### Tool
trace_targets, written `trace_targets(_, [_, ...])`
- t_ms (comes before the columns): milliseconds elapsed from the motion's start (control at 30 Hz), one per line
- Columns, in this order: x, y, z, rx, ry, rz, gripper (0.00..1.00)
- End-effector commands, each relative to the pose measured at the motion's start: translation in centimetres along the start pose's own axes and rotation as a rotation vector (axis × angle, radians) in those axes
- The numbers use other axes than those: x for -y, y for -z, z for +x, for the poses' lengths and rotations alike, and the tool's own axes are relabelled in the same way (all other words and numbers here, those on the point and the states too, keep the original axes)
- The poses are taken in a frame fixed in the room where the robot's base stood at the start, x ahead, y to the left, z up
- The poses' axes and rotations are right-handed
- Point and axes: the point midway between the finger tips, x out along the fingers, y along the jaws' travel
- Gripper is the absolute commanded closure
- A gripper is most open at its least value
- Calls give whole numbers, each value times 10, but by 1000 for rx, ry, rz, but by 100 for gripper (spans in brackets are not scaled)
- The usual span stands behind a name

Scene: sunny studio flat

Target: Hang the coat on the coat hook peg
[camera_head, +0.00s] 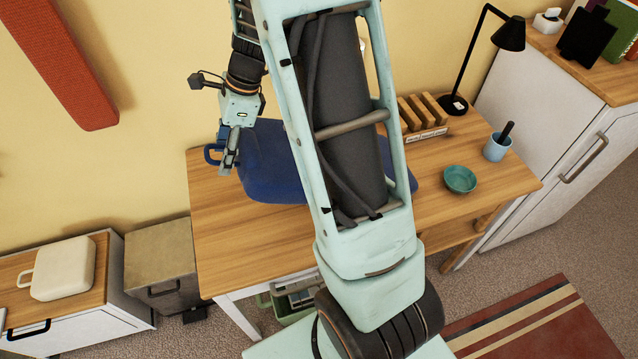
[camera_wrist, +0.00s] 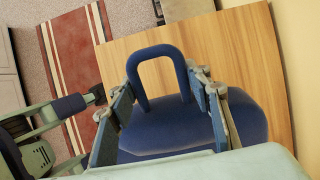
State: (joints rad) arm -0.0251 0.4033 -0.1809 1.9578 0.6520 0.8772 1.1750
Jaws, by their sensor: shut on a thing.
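The blue coat (camera_head: 266,168) shows as a smooth, rounded dark blue body with a stiff loop, more like a bag in shape. My arm hides its middle in the head view. In the wrist view the coat (camera_wrist: 190,130) lies past my fingers, with its loop standing between them. My gripper (camera_head: 231,150) is at the coat's left end, shut on the loop; it also shows in the wrist view (camera_wrist: 164,78). The coat is over the wooden table (camera_head: 240,240); I cannot tell whether it rests on it. I cannot make out the coat hook peg for sure.
A black lamp (camera_head: 470,60), a wooden rack (camera_head: 422,112), a teal bowl (camera_head: 459,179) and a blue cup (camera_head: 497,148) stand on the table's right part. A red panel (camera_head: 75,60) is on the yellow wall. The table's front left is clear.

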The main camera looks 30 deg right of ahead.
Motion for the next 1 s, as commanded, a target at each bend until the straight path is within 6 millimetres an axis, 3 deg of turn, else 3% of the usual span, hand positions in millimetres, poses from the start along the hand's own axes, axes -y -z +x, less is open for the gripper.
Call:
trace_targets(200, [1,-2,-15,23,3,-3,94])
trace_targets(567, [1,-2,-16,27,3,-2,94])
trace_targets(1000, [1,3,-50,87,3,0,94])
